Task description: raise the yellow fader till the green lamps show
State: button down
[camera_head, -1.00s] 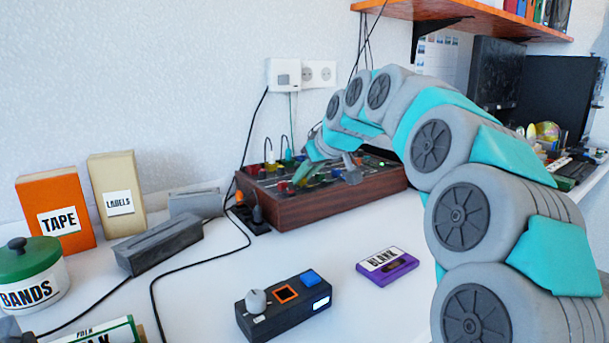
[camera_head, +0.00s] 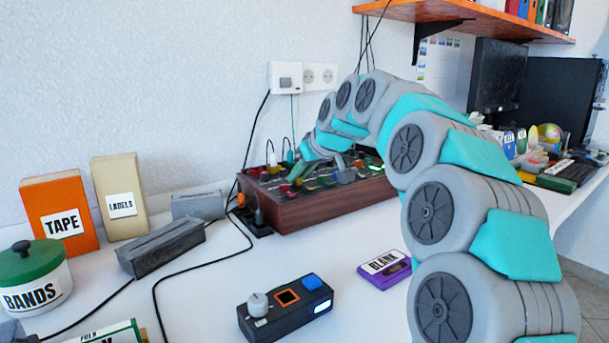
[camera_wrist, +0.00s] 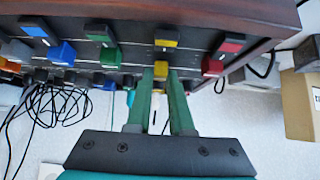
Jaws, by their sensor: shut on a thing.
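The mixer with a brown wooden case (camera_head: 330,206) stands against the wall in the head view. In the wrist view, the yellow fader cap (camera_wrist: 178,66) sits between the green fingers of my gripper (camera_wrist: 162,76), which is shut on it. A flat yellow block (camera_wrist: 166,43) lies above the cap in that picture. The blue (camera_wrist: 62,52), green (camera_wrist: 108,55) and red (camera_wrist: 213,66) fader caps are beside it. In the head view my gripper (camera_head: 318,176) is over the mixer, and the arm partly hides the panel. I cannot make out the lamps clearly.
Black cables (camera_wrist: 50,105) hang by the mixer. A black box with a grey knob and blue button (camera_head: 285,307) and a purple BLANK cassette (camera_head: 384,268) lie in front. An orange TAPE box (camera_head: 60,215) and a LABELS box (camera_head: 119,197) stand left.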

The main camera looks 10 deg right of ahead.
jog(key=shift+w+f, duration=0.1)
jog(key=c, duration=0.8)
grip_release()
jog(key=shift+v, duration=3.95)
